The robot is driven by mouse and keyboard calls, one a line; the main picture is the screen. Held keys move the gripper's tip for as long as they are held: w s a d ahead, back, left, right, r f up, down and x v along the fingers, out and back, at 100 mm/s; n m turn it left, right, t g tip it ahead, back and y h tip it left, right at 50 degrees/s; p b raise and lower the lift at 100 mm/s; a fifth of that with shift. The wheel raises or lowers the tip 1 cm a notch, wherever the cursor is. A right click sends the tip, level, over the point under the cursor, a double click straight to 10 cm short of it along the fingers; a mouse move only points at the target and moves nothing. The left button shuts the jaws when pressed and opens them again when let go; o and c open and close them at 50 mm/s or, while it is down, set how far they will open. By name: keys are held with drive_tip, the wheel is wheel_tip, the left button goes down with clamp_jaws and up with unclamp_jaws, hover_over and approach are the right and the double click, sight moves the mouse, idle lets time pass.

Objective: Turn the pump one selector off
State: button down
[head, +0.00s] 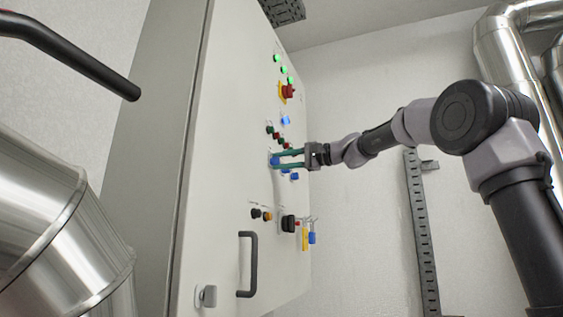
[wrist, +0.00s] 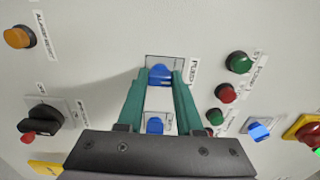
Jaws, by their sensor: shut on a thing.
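My gripper (head: 276,159) reaches in from the right to the grey panel door. Its two teal fingertips, also in the wrist view (wrist: 160,76), are shut on a blue selector knob (wrist: 160,73), one on each side. The knob sits on a pale square plate, with a small label to its right that I cannot fully read. In the head view the held knob (head: 274,160) shows partly behind the fingers. A second blue selector (wrist: 155,125) sits between the fingers nearer the palm, apart from the tips. The exact knob angle is hard to tell.
A third blue selector (wrist: 259,130) sits near a red-on-yellow emergency stop (head: 287,91). Green and red buttons (wrist: 227,93) lie close right of the fingers in the wrist view. A black rotary switch (wrist: 42,119) and door handle (head: 247,264) are farther off.

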drive_tip(key=c, duration=0.6)
unclamp_jaws()
drive_tip(key=shift+o, duration=0.2)
drive_tip(key=shift+d, duration=0.1)
drive_tip(key=v, duration=1)
drive_tip(key=shift+d, duration=0.3)
drive_tip(key=shift+s, duration=0.15)
drive_tip(key=s+d+f+h, duration=0.5)
drive_tip(key=s+f, duration=0.2)
drive_tip(key=f, duration=0.6)
drive_tip(key=s+d+f+h, duration=0.5)
drive_tip(key=s+f, duration=0.3)
drive_tip(key=f, duration=0.4)
drive_tip(key=s+d+f+t+h, duration=0.1)
drive_tip(key=s+d+f+h, duration=0.4)
drive_tip(key=f, duration=0.8)
drive_tip(key=s+d, duration=0.2)
drive_tip(key=s, duration=0.1)
drive_tip(key=shift+f, duration=0.35)
